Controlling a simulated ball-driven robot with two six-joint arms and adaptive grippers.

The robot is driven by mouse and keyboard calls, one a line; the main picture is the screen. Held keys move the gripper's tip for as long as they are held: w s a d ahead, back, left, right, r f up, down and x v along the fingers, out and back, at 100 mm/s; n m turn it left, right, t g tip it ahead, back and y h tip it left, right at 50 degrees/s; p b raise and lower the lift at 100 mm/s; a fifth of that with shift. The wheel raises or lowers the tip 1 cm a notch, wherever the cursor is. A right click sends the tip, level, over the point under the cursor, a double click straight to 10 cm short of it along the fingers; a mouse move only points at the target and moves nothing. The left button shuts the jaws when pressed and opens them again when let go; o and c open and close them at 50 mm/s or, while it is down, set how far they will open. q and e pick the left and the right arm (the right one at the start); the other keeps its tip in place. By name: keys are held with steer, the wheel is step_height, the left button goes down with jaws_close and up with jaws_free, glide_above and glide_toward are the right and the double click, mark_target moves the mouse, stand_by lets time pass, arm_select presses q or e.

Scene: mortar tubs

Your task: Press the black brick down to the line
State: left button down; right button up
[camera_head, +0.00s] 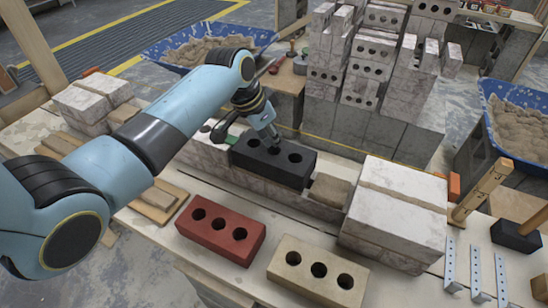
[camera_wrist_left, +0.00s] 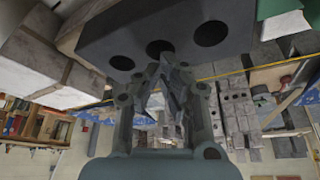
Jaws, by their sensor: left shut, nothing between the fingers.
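The black brick (camera_head: 262,165), with three round holes, lies on the low block wall (camera_head: 235,172). It also fills the top of the left wrist view (camera_wrist_left: 115,40). The line is a thin yellow string (camera_head: 335,146) running behind the brick along the wall; it shows in the left wrist view too (camera_wrist_left: 235,71). My left gripper (camera_head: 274,141) is shut and empty, pointing down at the brick's top near the middle hole. In the left wrist view its fingertips (camera_wrist_left: 168,62) overlap the brick by that hole; whether they touch cannot be told. My right gripper is not in view.
A red brick (camera_head: 220,232) and a tan brick (camera_head: 318,271) lie in front of the wall. A pale block stack (camera_head: 395,210) stands to the right. Stacked bricks (camera_head: 360,75) rise behind. Blue mortar tubs (camera_head: 180,62) and (camera_head: 520,122) stand farther back.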

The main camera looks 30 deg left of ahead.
mark_target(271, 154)
arm_select(q)
steer(key=shift+f+b, duration=0.3)
steer(key=shift+f, duration=0.4)
steer(key=shift+s+f+p, duration=0.4)
steer(key=shift+f+p, duration=0.1)
steer(key=shift+f, duration=0.1)
stand_by(1.9)
stand_by(1.0)
steer(key=shift+s+f+p, duration=0.2)
steer(key=shift+f+p, duration=0.25)
steer(key=shift+p, duration=0.1)
stand_by(1.5)
steer(key=r+p, duration=0.1)
steer(key=r, duration=0.1)
steer(key=r+p, duration=0.1)
steer(key=p, duration=0.1)
steer(key=r+p, duration=0.2)
steer(key=shift+w+r, duration=0.25)
steer(key=shift+r, duration=0.05)
stand_by(0.9)
